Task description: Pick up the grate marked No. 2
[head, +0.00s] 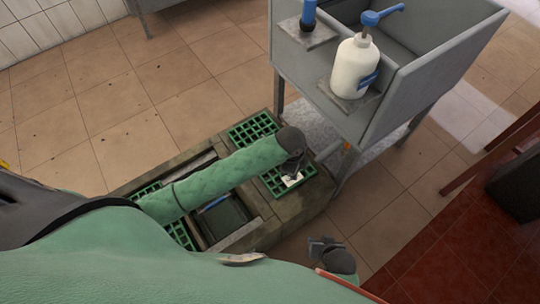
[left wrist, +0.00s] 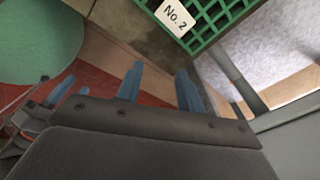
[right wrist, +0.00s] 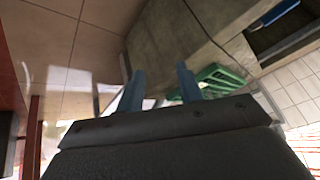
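The grate marked No. 2 (head: 273,182) is a green grid lying in the floor channel's frame below the sink. Its white label shows No. 2 in the left wrist view, at the top, with the green grid (left wrist: 216,20) beside it. My left gripper (head: 295,168) is above this grate near its label; my arm hides part of it. In the left wrist view the left fingers (left wrist: 158,80) are apart with nothing between them. My right gripper (head: 318,243) is off the channel's near right end, over the floor. In the right wrist view its fingers (right wrist: 160,80) are apart and empty.
Another green grate (head: 252,128) lies behind, and more grates lie at the channel's left. An uncovered pit (head: 225,220) lies between. A grey sink (head: 420,75) on legs stands close at the right, holding a white pump bottle (head: 353,68). Tiled floor (head: 150,100) at left is clear.

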